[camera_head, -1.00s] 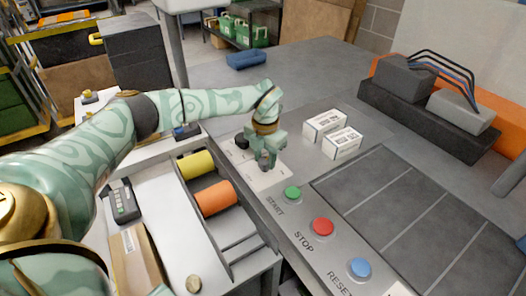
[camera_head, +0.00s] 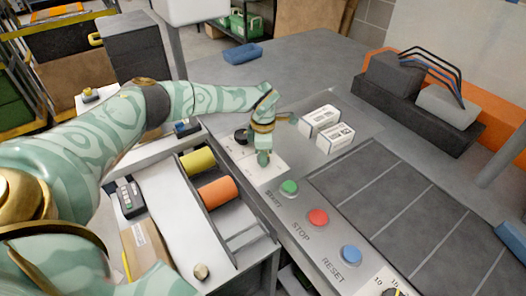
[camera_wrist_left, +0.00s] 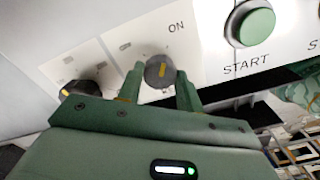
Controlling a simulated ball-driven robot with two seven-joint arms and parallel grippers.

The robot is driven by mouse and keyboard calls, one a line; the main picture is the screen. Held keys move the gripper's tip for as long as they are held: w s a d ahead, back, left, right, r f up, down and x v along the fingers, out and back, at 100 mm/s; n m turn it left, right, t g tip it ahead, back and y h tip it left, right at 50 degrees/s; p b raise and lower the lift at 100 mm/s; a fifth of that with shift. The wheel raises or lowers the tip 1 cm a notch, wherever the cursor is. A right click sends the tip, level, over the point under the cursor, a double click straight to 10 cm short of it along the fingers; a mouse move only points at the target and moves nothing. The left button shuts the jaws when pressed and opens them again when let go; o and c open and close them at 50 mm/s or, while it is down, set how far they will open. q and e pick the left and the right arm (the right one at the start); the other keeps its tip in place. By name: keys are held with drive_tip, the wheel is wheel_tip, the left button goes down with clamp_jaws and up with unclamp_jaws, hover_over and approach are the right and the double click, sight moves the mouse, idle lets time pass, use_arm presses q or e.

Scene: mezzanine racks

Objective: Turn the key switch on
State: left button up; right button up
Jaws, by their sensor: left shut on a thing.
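The key switch (camera_wrist_left: 160,71) is a dark round knob with a yellow mark, on a pale plate with the word ON printed up and right of it. In the left wrist view its yellow mark stands nearly upright, leaning slightly right. My left gripper (camera_wrist_left: 160,85) has one finger on each side of the knob and is shut on it. In the head view my left gripper (camera_head: 263,160) reaches down to the white plate (camera_head: 266,176) on the panel and hides the knob. My right gripper is in neither view.
A second dark knob (camera_wrist_left: 82,90) sits left of the switch. The green START button (camera_head: 289,187), red STOP button (camera_head: 318,217) and blue RESET button (camera_head: 351,254) run along the panel. White boxes (camera_head: 333,137) stand behind the gripper.

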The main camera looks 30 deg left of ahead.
use_arm(q)
drive_tip(key=shift+r+m, duration=0.1)
drive_tip(key=shift+m, duration=1)
drive_tip(key=o, duration=1)
wheel_tip(320, 180, up, 16)
drive_tip(key=p, duration=1.3)
drive_tip(key=shift+r, duration=0.1)
